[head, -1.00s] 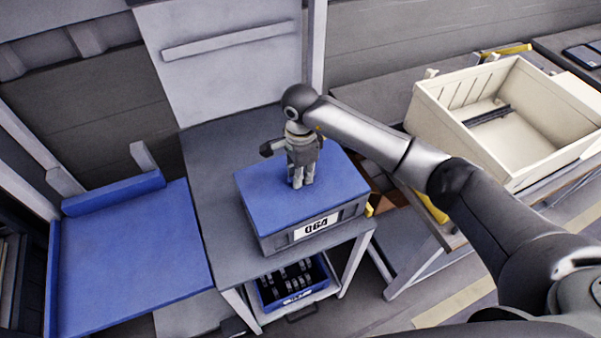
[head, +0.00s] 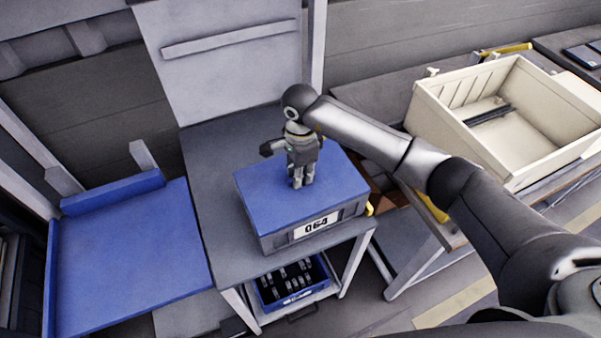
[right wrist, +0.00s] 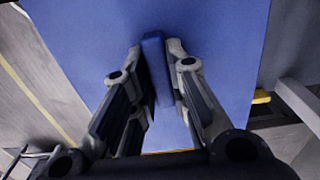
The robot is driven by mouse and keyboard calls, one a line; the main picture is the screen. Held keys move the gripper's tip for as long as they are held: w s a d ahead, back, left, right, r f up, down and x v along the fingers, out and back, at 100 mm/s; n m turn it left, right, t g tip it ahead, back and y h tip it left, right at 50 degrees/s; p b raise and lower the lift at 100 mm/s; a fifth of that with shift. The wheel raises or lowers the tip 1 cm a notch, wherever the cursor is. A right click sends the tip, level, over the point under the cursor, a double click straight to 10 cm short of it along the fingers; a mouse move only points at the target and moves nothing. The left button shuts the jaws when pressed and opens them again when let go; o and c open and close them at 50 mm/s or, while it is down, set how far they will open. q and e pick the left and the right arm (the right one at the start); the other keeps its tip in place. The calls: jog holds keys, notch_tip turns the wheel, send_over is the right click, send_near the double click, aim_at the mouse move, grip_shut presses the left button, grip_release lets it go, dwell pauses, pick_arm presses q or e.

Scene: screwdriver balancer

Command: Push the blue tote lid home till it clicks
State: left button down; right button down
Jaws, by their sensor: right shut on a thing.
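The blue lid (head: 262,203) lies over the top of the grey tote (head: 277,241), which has a white label on its front. The tote stands on a grey bench. My right gripper (head: 298,184) points down at the middle of the lid. In the right wrist view, its fingers (right wrist: 157,60) are closed around a raised blue grip (right wrist: 155,68) on the lid (right wrist: 90,30). I cannot tell whether the lid's edges are fully seated. My left gripper is not in view.
A blue surface (head: 135,260) with a raised back edge is at left. A blue bin (head: 293,285) of dark parts sits under the grey bench (head: 205,165). A cream crate (head: 440,125) stands on a table at right. A white upright panel (head: 220,75) stands behind the bench.

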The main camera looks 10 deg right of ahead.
jog(key=shift+f+b, duration=0.25)
jog(key=shift+b, duration=0.1)
jog(key=shift+s, duration=0.1)
dwell(0.4)
jog(key=c, duration=1.3)
grip_release()
notch_tip(320, 180, up, 12)
jog(key=shift+r, duration=0.15)
